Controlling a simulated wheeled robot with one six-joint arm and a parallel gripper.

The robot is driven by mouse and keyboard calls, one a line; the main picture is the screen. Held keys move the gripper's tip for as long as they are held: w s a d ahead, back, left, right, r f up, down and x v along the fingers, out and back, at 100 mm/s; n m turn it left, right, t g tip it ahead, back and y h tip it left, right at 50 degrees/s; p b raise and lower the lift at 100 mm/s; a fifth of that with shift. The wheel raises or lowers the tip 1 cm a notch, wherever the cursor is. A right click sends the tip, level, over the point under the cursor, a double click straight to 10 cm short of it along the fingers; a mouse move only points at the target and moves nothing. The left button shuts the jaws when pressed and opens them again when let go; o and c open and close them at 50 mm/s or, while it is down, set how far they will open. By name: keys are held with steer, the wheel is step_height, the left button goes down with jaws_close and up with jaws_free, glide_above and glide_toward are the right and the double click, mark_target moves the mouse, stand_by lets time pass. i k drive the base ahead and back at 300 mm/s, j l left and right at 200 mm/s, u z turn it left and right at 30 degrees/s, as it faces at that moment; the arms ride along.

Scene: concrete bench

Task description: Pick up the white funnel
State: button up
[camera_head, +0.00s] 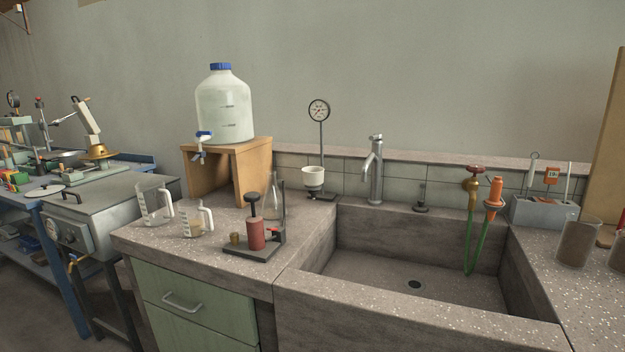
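A small white cup-shaped piece (313,180), which looks like the white funnel, is at the back of the bench, left of the tap. It is upright, with its wide rim on top, in front of the thin post of a round dial gauge (319,111). It is too small to tell exactly how it is held up; a dark base shows below it. My gripper is not in view, so its fingers cannot be seen.
A wooden stand (256,160) with a large white jug (224,108) stands left of it. A glass flask (275,199), a dark press with a red cylinder (256,233) and clear measuring jugs (196,222) are nearer. The tap (375,172) and sink (440,255) lie right.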

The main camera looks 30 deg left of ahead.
mark_target(314, 177)
steer(key=i+j+u, duration=0.3)
steer(key=i, duration=0.55)
steer(key=i+u, duration=0.35)
steer(key=i, duration=0.55)
steer(key=l, duration=0.1)
